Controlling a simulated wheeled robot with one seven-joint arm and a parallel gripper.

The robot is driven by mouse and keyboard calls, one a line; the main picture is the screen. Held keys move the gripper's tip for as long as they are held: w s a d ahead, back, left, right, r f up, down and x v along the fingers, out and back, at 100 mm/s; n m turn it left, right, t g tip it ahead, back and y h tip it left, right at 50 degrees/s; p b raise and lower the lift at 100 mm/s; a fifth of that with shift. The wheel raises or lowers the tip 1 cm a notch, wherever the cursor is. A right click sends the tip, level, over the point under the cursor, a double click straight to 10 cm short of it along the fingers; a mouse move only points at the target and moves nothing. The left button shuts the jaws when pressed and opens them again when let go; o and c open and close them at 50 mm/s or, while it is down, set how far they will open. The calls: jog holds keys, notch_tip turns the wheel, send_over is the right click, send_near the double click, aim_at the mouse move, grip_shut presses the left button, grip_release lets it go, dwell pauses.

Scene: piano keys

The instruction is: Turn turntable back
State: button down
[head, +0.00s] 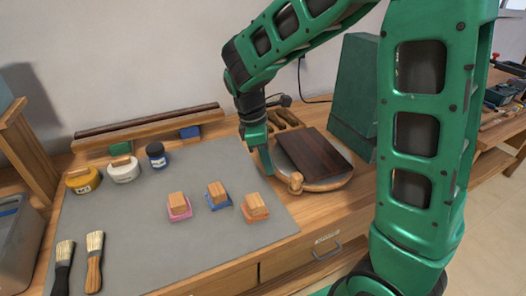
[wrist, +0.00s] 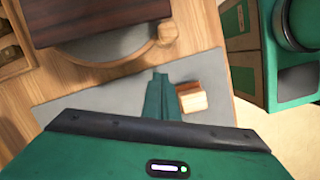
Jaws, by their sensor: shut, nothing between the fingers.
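The turntable (head: 343,172) is a round grey disc with a wooden rim, at the right of the bench. A dark wooden slab (head: 315,152) lies on it, and a round wooden knob (head: 295,183) stands out at its front left. My gripper (head: 267,170) is shut and empty, pointing down just left of the knob, with a small gap. In the wrist view, the gripper's fingertips (wrist: 160,76) are below the knob (wrist: 167,32) and the turntable's grey edge (wrist: 90,47). Whether the fingers touch the bench is unclear.
Three wood-topped stamps (head: 179,206) (head: 217,194) (head: 255,206) sit on the grey mat (head: 130,235) left of my gripper. Paint jars (head: 123,170), brushes (head: 94,262) and a tool tray (head: 284,119) are around. A green box (head: 356,85) stands behind the turntable.

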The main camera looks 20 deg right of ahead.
jog(key=shift+x, duration=1)
jog(key=d, duration=0.1)
jog(key=s+d, duration=0.1)
jog(key=d, duration=0.1)
jog(key=shift+s+d+f, duration=0.15)
jog(key=shift+s+d, duration=0.1)
jog(key=shift+d, duration=0.15)
jog(key=shift+s, duration=0.1)
